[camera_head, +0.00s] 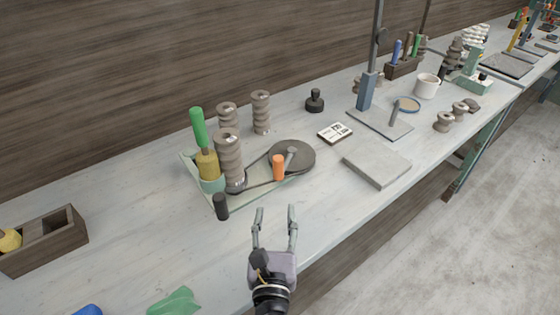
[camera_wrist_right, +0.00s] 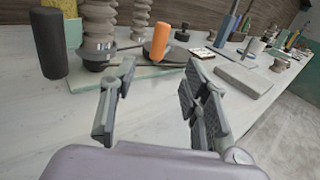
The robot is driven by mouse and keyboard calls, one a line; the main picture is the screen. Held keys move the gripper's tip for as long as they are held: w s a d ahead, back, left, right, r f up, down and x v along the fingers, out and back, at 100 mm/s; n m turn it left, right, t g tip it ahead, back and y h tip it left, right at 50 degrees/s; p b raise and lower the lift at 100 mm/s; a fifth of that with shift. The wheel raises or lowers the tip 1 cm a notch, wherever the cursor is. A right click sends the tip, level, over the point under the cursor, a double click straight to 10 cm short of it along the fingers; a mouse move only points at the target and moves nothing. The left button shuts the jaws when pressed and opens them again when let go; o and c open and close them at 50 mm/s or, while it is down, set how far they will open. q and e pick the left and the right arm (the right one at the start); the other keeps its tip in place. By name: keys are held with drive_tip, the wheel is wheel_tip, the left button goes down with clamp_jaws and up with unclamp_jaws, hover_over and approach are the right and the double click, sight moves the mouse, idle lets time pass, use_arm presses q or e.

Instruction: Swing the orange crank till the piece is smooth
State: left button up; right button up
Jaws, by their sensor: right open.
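The orange crank handle (camera_head: 278,167) stands upright at the rim of a dark grey wheel (camera_head: 298,156) on a pale green base plate (camera_head: 222,204). It also shows in the right wrist view (camera_wrist_right: 161,40), beyond the fingers. A ribbed grey-brown clay piece (camera_head: 228,157) stands upright on the spindle left of the wheel, linked by a belt. A green-handled tool (camera_head: 199,128) rises from a yellow holder beside it. My right gripper (camera_head: 275,210) is open and empty, in front of the base plate and short of the orange handle. My left gripper does not show.
A black upright knob (camera_head: 221,206) stands at the plate's front corner. Two more ribbed pieces (camera_head: 261,112) stand behind. A grey slab (camera_head: 377,166) and a white display card (camera_head: 335,132) lie to the right. A wooden box (camera_head: 44,240) sits far left.

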drive_tip(key=p, duration=0.1)
approach(278, 169)
drive_tip(key=w+p, duration=0.1)
drive_tip(key=w, duration=0.9)
drive_tip(key=shift+d+p, duration=0.15)
drive_tip(key=shift+p, duration=0.15)
drive_tip(key=shift+w, duration=0.55)
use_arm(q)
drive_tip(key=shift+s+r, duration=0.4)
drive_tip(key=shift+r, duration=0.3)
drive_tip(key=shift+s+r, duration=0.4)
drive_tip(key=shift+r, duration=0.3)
use_arm(e)
clamp_jaws()
